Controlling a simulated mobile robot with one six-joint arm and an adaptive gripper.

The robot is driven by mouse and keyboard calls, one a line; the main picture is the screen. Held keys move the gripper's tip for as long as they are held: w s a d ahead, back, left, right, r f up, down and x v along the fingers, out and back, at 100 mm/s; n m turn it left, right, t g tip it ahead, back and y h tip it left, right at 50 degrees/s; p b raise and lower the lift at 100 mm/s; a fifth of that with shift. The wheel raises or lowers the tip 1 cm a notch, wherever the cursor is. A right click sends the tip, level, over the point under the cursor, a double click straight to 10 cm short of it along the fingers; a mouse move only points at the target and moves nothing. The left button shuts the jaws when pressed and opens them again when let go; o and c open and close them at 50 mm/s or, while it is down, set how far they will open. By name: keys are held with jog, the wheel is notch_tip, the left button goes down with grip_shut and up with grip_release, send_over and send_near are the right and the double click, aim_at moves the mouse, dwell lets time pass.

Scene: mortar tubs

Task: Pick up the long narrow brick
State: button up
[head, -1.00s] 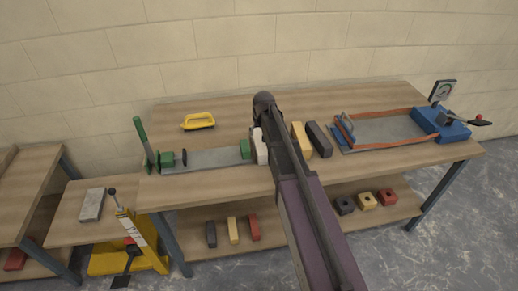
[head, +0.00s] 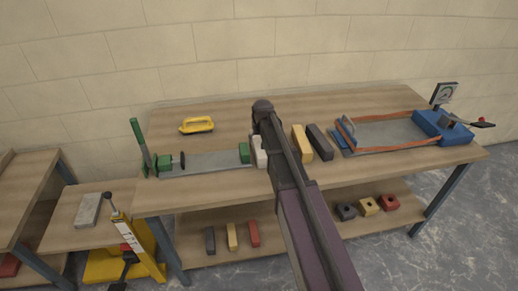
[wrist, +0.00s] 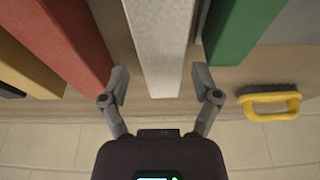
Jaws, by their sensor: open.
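A long, narrow pale grey brick (wrist: 158,45) lies in the middle of the wrist view, its near end between the fingers of my gripper (wrist: 161,78). My gripper is open, one finger on each side of the brick, with gaps visible. In the head view the pale brick (head: 259,154) lies on the bench, partly covered by my arm. A red brick (wrist: 70,42) and a yellow brick (wrist: 28,68) lie to its left in the wrist view. In the head view my arm hides the fingers and the red brick.
A green block (wrist: 238,30) of the clamp fixture stands close right of the pale brick in the wrist view. A yellow-handled brush (wrist: 270,103) lies beyond it. Yellow (head: 303,144) and dark (head: 320,142) bricks and a blue gauge device (head: 440,124) are on the bench (head: 230,120).

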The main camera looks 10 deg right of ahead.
aim_at(259, 143)
jog(key=shift+b+x, duration=2.4)
jog(key=shift+x, duration=0.15)
jog(key=shift+s+a, duration=0.1)
jog(key=c, duration=1.1)
jog(key=shift+r, duration=0.15)
notch_tip(259, 143, up, 10)
jog(key=p, duration=1)
jog(key=shift+f, duration=0.2)
jog(key=shift+s, duration=0.15)
